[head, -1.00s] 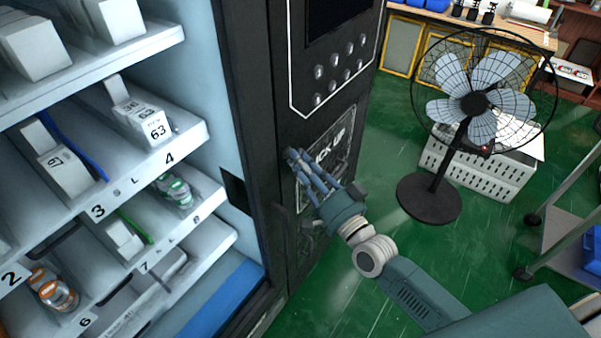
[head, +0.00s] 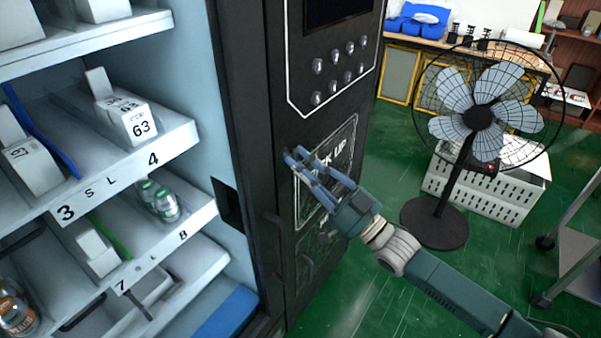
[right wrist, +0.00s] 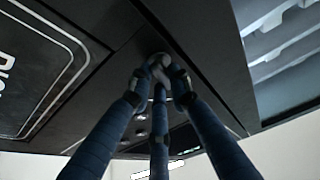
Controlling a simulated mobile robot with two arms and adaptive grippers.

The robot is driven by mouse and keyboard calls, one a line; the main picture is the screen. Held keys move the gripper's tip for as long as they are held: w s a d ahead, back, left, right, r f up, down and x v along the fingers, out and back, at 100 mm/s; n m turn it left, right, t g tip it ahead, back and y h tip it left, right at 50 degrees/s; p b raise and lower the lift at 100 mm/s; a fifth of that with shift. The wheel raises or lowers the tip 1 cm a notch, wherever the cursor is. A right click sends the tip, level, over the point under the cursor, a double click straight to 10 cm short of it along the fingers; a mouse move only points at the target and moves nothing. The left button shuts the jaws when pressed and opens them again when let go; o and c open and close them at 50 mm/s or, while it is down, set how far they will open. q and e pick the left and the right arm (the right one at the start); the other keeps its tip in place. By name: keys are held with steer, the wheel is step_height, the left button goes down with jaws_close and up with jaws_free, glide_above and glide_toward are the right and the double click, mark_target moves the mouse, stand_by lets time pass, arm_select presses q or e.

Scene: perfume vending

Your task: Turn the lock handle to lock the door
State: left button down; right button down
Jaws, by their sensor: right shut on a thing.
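The black door panel (head: 262,100) of the vending machine stands in the middle of the head view, with round buttons and a "PICK UP" frame. My right gripper (head: 292,158) comes in from the lower right, its blue fingertips against the panel beside that frame. In the right wrist view my right gripper (right wrist: 160,78) has its three fingers closed around a small grey lock handle (right wrist: 160,62) on the black surface. The fingers partly cover the handle, so its exact turn angle is hard to tell. My left gripper is not in view.
Shelves (head: 125,165) with small boxes and cans are open to view at left. A black standing fan (head: 478,118) and a white crate (head: 500,180) stand at right on the green floor (head: 385,290). A grey cart (head: 575,255) is at the right edge.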

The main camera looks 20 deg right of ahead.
steer(key=shift+d+f+n+g+y+b, duration=0.15)
steer(key=shift+n+g+y+b, duration=0.2)
steer(key=shift+n, duration=0.45)
steer(key=shift+a+f+n+g+y+b, duration=0.1)
steer(key=shift+n+g+y+b, duration=0.3)
steer(key=shift+n, duration=0.4)
steer(key=c, duration=1.6)
jaws_free()
steer(key=shift+d+r, duration=0.1)
steer(key=shift+o, duration=0.2)
steer(key=shift+r, duration=0.1)
steer(key=v, duration=1.2)
steer(key=shift+f, duration=0.2)
steer(key=shift+w, duration=0.1)
